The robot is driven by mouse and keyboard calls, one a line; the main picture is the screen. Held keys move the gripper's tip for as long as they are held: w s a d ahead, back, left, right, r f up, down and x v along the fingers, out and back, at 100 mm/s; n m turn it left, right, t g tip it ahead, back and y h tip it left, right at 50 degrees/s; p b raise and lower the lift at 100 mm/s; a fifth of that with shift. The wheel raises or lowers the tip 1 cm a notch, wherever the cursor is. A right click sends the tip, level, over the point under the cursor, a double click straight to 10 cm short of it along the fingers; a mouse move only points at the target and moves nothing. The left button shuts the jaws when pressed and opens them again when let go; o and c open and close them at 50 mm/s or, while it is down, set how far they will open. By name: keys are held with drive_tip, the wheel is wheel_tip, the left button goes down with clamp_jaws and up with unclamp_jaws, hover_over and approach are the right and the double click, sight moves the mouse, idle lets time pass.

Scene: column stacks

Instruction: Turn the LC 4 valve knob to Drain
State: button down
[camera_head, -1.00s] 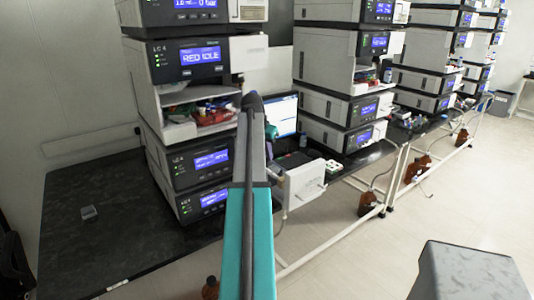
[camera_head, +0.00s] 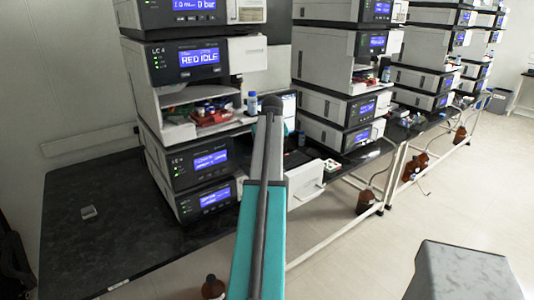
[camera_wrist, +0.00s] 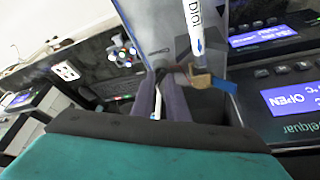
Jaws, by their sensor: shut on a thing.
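The LC 4 stack (camera_head: 143,100) stands at the left in the head view, with "LC 4" on the module showing "RED IDLE". My gripper (camera_wrist: 166,76) shows in the wrist view, its dark fingers close together and shut on a small dark thing. I cannot make out whether this is the valve knob. Close to the right of the fingertips are a brass-coloured piece (camera_wrist: 204,80) and a blue tab (camera_wrist: 226,83). No Drain marking is readable. In the head view my arm hides the gripper.
In the wrist view, a white column (camera_wrist: 194,28) marked "DIOL" stands just above the brass piece, and a display (camera_wrist: 292,99) reads "OPEN". In the head view, more stacks (camera_head: 325,65) stand to the right. The black bench (camera_head: 85,235) is mostly bare at left.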

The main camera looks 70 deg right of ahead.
drive_tip(key=shift+s+n, duration=0.1)
drive_tip(key=shift+n, duration=0.5)
drive_tip(key=c, duration=1.7)
unclamp_jaws()
drive_tip(key=shift+r, duration=0.15)
drive_tip(key=shift+b+v, duration=1.2)
drive_tip(key=shift+v, duration=5.6)
drive_tip(key=shift+s+d+r, duration=0.1)
drive_tip(key=shift+s+d, duration=0.05)
drive_tip(key=shift+d, duration=0.05)
